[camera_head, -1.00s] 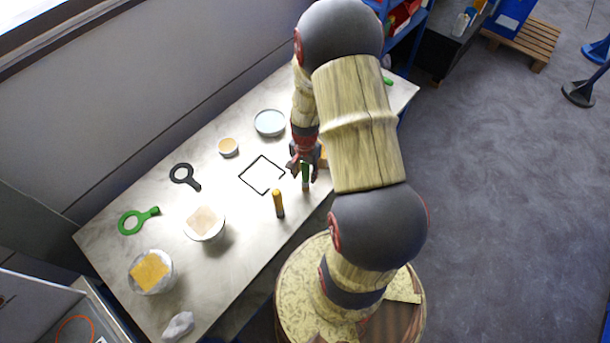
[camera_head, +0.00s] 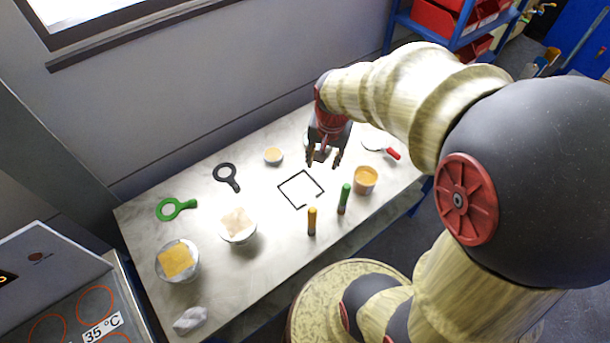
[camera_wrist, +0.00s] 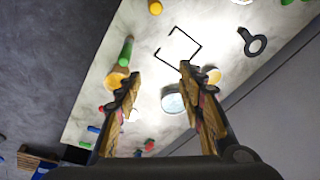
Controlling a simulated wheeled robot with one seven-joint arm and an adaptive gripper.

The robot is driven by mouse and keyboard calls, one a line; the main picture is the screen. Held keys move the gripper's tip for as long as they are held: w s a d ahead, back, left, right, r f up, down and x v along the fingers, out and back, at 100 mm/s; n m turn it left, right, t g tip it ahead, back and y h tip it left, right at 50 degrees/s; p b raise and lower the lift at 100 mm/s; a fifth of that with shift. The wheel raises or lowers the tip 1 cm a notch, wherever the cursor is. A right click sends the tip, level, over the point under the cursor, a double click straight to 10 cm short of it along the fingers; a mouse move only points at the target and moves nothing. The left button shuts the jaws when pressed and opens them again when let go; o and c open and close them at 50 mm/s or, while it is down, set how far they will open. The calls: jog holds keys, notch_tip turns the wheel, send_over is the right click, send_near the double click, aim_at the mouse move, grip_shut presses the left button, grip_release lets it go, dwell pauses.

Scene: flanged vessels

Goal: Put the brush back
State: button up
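No thing is clearly recognisable as a brush. A green-handled upright thing (camera_head: 344,198) and an orange-yellow upright one (camera_head: 312,221) stand near the table's front edge; either may be it. The green one also shows in the wrist view (camera_wrist: 126,52). A black square outline (camera_head: 300,190) is marked on the table behind them. My gripper (camera_head: 322,162) is raised above the back of the table, fingers pointing down and spread. In the wrist view its fingers (camera_wrist: 160,72) are apart with nothing held between them. It hides most of a pale round dish (camera_wrist: 173,102).
An orange cup (camera_head: 366,181) stands right of the green thing, a red-handled tool (camera_head: 390,153) behind it. Black (camera_head: 228,177) and green (camera_head: 176,208) ring-shaped tools, a tan disc (camera_head: 273,156) and two topped vessels (camera_head: 238,226) (camera_head: 178,262) stand left. The wall bounds the back.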

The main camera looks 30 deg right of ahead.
jog(key=s+a+r+n+t, duration=0.3)
jog(key=s+a+r+n, duration=0.6)
jog(key=a+r, duration=0.5)
jog(key=shift+s+r+n+t+y, duration=0.3)
jog(key=shift+s+r+t+y, duration=0.1)
jog(key=shift+s+r, duration=0.15)
jog(key=shift+f, duration=0.1)
notch_tip(320, 180, down, 16)
jog(key=b, duration=1.6)
jog(key=shift+w, duration=0.1)
